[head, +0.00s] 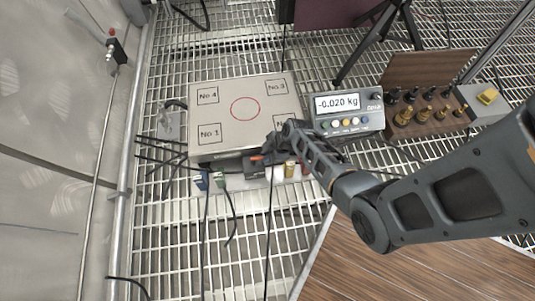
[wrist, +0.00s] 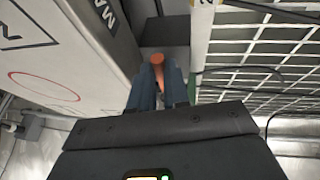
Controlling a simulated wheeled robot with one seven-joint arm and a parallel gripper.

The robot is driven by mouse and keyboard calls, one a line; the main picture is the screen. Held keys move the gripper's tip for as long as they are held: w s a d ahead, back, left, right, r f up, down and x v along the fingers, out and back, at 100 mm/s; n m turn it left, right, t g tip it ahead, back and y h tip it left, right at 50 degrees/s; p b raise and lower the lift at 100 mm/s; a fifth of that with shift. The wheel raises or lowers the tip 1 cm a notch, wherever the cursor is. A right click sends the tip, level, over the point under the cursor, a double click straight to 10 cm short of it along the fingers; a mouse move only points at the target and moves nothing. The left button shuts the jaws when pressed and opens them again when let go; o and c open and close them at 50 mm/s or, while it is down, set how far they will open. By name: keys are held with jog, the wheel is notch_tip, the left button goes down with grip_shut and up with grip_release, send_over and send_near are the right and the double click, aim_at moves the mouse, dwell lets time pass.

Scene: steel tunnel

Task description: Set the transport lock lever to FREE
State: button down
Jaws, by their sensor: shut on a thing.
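The transport lock lever shows an orange-red end (head: 257,157) at the front edge of the weighing platform (head: 237,84). In the wrist view the orange lever (wrist: 157,68) stands between the two blue-grey fingers of my gripper (wrist: 160,90). My gripper (head: 268,158) is shut on the lever, beside the platform's front side. The platform top carries a red circle and corner labels, such as No 1 and No 4. The lever's base and any FREE marking are hidden by my gripper. I cannot tell the lever's setting.
A scale display (head: 345,112) reading -0.020 kg stands right of the platform. A wooden box of brass weights (head: 427,111) is farther right. Brass pieces (head: 290,169) stand close right of my gripper. Cables hang in front over the grating floor. A wall (head: 60,130) bounds the left.

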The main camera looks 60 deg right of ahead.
dwell(0.3)
jog(key=w+a+m+g+h, duration=0.1)
jog(key=a+m+g+h, duration=0.2)
jog(key=m, duration=1.4)
jog(key=a+h, duration=0.3)
jog(key=a, duration=0.1)
jog(key=shift+w+a+m+g, duration=0.15)
jog(key=shift+w+m+g, duration=0.15)
jog(key=shift+m, duration=0.1)
